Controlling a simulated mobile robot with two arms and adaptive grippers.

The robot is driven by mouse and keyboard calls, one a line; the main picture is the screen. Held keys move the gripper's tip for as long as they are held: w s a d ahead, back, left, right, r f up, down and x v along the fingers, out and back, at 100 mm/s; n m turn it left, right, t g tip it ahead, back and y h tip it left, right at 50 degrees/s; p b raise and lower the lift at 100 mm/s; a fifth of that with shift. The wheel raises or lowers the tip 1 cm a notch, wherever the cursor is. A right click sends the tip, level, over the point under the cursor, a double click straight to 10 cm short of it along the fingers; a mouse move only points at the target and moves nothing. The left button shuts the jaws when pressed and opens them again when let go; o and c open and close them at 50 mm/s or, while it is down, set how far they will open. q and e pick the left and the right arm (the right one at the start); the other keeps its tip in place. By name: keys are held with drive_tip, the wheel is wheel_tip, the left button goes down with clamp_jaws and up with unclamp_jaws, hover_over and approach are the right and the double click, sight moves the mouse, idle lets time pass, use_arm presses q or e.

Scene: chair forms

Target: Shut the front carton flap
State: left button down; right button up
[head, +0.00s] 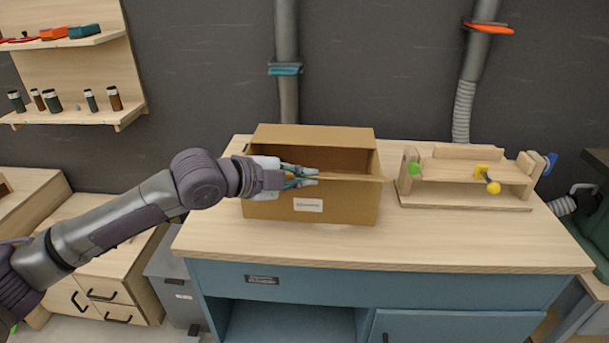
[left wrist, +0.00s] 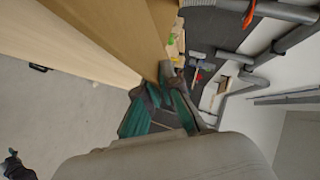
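An open brown cardboard carton (head: 345,205) with a white label on its front stands on the workbench. Its back flap (head: 315,137) stands up behind the opening. The front flap (head: 350,178) shows as a thin, nearly edge-on strip along the front top edge. My left gripper (head: 316,176) is at the left part of this strip, in front of the opening. Its fingertips lie close together, but I cannot tell whether they grip the flap. In the left wrist view the fingers (left wrist: 168,72) are against or very near brown cardboard (left wrist: 120,30). My right gripper is not in view.
The wooden workbench (head: 290,248) has a blue base and clear top in front of the carton. A wooden fixture (head: 465,180) with a yellow knob stands to the right. Grey pipes run up the wall behind. A shelf (head: 75,115) with small bottles hangs at left.

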use_arm(q)
drive_tip(key=r+g+p, duration=0.1)
drive_tip(key=p, duration=0.2)
drive_tip(key=w+r+n+p, duration=0.1)
drive_tip(key=p, duration=0.2)
drive_tip(key=w+r+n+g+p, duration=0.1)
drive_tip(key=p, duration=0.3)
drive_tip(key=shift+w+r+g+y, duration=0.2)
drive_tip(key=shift+r+g+y, duration=0.1)
drive_tip(key=shift+r+y, duration=0.1)
drive_tip(key=shift+w+d+g+p, duration=0.1)
drive_tip(key=shift+w+g+p, duration=0.15)
drive_tip(key=shift+g+p, duration=0.05)
drive_tip(key=shift+w+r+n+g, duration=0.15)
drive_tip(key=shift+w+n+g, duration=0.25)
drive_tip(key=shift+w+g, duration=0.1)
drive_tip(key=shift+w+r, duration=0.2)
drive_tip(key=shift+w, duration=0.35)
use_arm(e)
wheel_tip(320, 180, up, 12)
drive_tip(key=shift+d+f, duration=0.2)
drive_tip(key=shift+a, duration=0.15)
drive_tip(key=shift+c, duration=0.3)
